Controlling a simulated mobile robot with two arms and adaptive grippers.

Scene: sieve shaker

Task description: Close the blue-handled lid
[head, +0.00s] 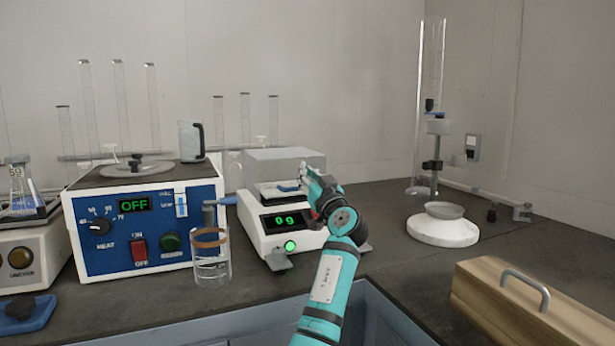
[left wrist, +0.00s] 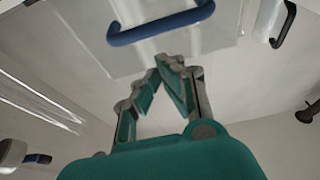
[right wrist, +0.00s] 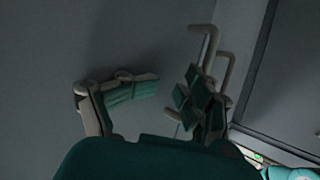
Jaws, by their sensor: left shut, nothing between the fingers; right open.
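The blue handle (head: 289,187) shows low on the clear lid (head: 280,160) of the white balance (head: 262,230) in the head view. In the left wrist view the blue handle (left wrist: 160,24) crosses the top, fixed to the translucent panel (left wrist: 135,62). My left gripper (head: 308,172) is at the right side of the balance's lid, fingers pointing up. In the left wrist view its fingertips (left wrist: 168,62) are together and empty, just below the handle in the picture. Contact with the panel cannot be told. My right gripper (right wrist: 168,98) is open and empty, away from the balance.
A blue-fronted heating unit (head: 145,228) and a glass beaker (head: 211,258) stand left of the balance. A white round base with a dish (head: 443,224) and a wooden box (head: 535,300) are at right. Dark worktop between them is clear.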

